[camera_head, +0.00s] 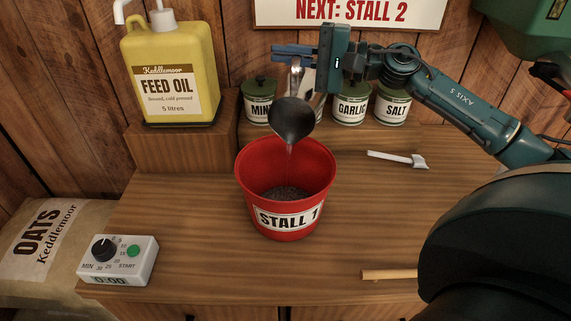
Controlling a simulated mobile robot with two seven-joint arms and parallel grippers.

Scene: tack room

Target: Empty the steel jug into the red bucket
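The steel jug (292,119) hangs above the red bucket (287,221), tipped so that its dark mouth faces me. A thin stream falls from its lower lip into the bucket. The bucket is labelled STALL 1, stands upright on the bench and holds dark, grainy feed. My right gripper (303,70) is above and behind the jug and shut on it; the handle is partly hidden. How much is left in the jug cannot be seen. My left gripper is out of view.
A yellow feed oil container (171,75) stands on a wooden block at the back left. Several labelled tins, including garlic (351,108) and salt (391,108), line the back. A white scoop (398,159) lies right. A timer (118,260) sits front left.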

